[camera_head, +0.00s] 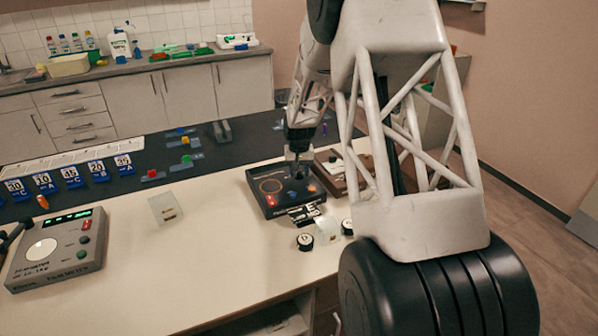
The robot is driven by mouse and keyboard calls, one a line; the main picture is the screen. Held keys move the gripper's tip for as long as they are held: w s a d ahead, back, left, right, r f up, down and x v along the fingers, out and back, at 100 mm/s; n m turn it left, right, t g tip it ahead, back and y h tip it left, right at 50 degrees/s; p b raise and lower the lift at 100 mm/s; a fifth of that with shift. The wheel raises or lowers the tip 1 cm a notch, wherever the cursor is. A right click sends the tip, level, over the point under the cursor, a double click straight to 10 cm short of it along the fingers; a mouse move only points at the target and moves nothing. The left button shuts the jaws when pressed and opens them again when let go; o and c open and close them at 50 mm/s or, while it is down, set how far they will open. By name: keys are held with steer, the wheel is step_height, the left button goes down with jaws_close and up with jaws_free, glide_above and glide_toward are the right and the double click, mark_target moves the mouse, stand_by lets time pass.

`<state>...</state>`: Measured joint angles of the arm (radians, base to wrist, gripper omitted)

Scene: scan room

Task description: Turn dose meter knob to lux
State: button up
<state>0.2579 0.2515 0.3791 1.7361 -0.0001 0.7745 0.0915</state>
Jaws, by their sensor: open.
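A dark box (270,207) with an orange ring, a small blue part and a small red part on its top stands near the middle of the white table. It may be the dose meter, but its labels are too small to read. My gripper (298,173) points down over the back of this box, close above the blue part. It is open; whether it touches anything cannot be told at this size. A grey device (60,250) with a green display, a white dial and coloured buttons stands at the left front. I cannot tell a lux mark on either device.
Black-and-white markers and round black pieces (305,242) lie in front of the dark box. A brown tray (335,165) sits right of it. Blue numbered blocks (70,177) line the left.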

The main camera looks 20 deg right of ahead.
mark_target(299, 173)
steer(key=shift+r, duration=3.95)
